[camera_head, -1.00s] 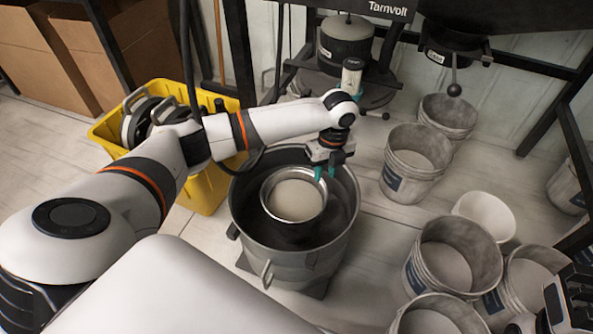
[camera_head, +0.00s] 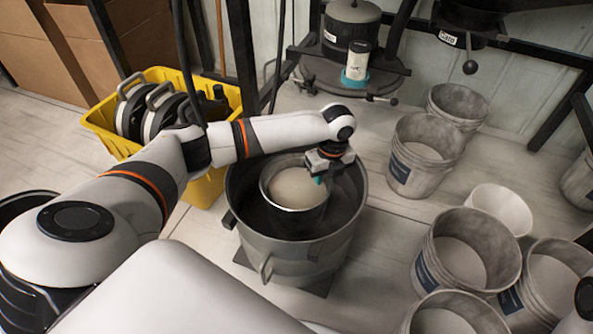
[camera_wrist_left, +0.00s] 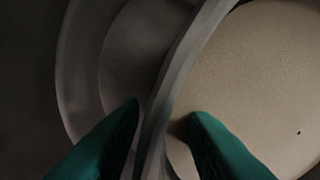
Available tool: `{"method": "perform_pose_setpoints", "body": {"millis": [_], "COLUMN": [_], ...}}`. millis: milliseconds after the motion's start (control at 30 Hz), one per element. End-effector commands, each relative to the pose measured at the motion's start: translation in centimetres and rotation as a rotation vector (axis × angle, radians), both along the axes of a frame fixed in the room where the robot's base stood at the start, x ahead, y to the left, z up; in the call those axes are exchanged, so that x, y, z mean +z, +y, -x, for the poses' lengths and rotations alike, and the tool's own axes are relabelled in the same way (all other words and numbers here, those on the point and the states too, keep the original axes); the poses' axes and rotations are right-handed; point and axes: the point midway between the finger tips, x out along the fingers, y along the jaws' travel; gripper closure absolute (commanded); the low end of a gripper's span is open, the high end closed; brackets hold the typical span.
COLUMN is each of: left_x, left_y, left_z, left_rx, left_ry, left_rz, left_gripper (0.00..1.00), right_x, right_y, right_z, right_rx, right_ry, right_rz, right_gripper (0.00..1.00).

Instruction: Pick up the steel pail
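The steel pail (camera_head: 293,217) stands inside a large grey drum (camera_head: 300,257), filled near its brim with pale beige grain (camera_head: 297,188). My left gripper (camera_head: 320,181) is at the pail's right rim, pointing down. In the left wrist view its two teal fingers (camera_wrist_left: 160,120) are on either side of the pail's rim (camera_wrist_left: 180,75), one outside and one over the grain. A gap shows between the fingertips, wider than the rim, so they look open. The pail's bottom is hidden in the drum. My right gripper is not visible; only part of my right arm shows at the lower right edge.
A yellow crate (camera_head: 205,188) with dark weights stands left of the drum. Several grey buckets (camera_head: 427,150) and a white bowl (camera_head: 501,208) stand to the right. A hopper with a teal-based canister (camera_head: 356,66) is behind. Bare floor lies between drum and buckets.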

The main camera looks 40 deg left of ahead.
Motion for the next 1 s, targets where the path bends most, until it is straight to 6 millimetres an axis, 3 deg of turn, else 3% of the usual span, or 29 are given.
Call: {"method": "perform_pose_setpoints", "body": {"millis": [167,367,1000], "left_x": [0.04,0.05,0.05], "left_y": [0.02,0.02,0.00], "left_z": [0.01,0.01,0.02], "left_rx": [0.000,0.000,0.000], "left_ry": [0.000,0.000,0.001], "left_rz": [0.000,0.000,-0.001], "left_gripper": [0.71,1.00,1.00], "right_x": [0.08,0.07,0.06], "right_y": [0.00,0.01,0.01], "right_z": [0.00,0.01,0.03], "right_rx": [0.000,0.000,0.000], "right_ry": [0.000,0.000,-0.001], "right_rz": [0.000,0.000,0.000], "right_gripper": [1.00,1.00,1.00]}}
